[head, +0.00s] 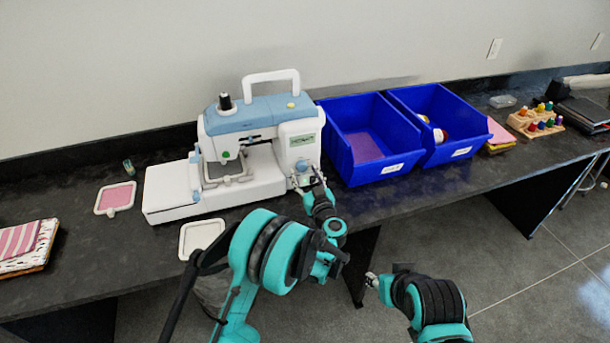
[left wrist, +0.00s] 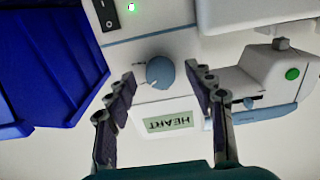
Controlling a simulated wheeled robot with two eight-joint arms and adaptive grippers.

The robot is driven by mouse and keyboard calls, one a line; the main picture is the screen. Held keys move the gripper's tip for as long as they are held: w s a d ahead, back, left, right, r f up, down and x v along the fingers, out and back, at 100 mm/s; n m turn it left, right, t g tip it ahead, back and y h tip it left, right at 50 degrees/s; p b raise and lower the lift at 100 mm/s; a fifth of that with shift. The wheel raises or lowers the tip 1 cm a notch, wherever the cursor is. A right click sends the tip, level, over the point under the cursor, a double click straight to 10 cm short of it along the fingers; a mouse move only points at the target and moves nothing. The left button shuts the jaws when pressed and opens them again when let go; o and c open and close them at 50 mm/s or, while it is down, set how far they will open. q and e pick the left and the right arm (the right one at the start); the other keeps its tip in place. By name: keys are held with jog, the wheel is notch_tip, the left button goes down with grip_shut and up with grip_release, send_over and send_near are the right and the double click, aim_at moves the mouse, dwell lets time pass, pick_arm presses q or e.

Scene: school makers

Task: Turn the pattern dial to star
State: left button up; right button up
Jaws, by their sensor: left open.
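The pattern dial is a round blue-grey knob on the front right of the white and blue sewing machine (head: 240,116). The left wrist view shows the dial (left wrist: 160,72) close up, with a display (left wrist: 169,122) that reads HEART, upside down in that view. My left gripper (head: 309,182) is at the machine's front right, at the dial. Its fingers are open, one on either side of the dial, with visible gaps, so they appear not to touch it. My right gripper (head: 371,280) is low, in front of the table and away from the machine; its jaws are too small to read.
Two blue bins (head: 366,172) stand close to the machine's right. A pink hoop (head: 116,198) and a white hoop (head: 200,238) lie on the dark table (head: 100,245). Folded cloth (head: 20,240) is at the far left. A wooden peg block (head: 535,122) is at the right.

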pick_arm(q)
jog(key=shift+w+a, duration=0.1)
jog(key=shift+w, duration=0.3)
jog(key=c, duration=1.2)
jog(key=shift+o, duration=0.2)
jog(key=n+b, duration=0.1)
jog(key=n, duration=0.4)
jog(key=shift+b, duration=0.3)
jog(key=n+b, duration=0.1)
jog(key=n, duration=0.5)
jog(key=shift+r+n, duration=0.1)
jog(key=shift+n, duration=0.3)
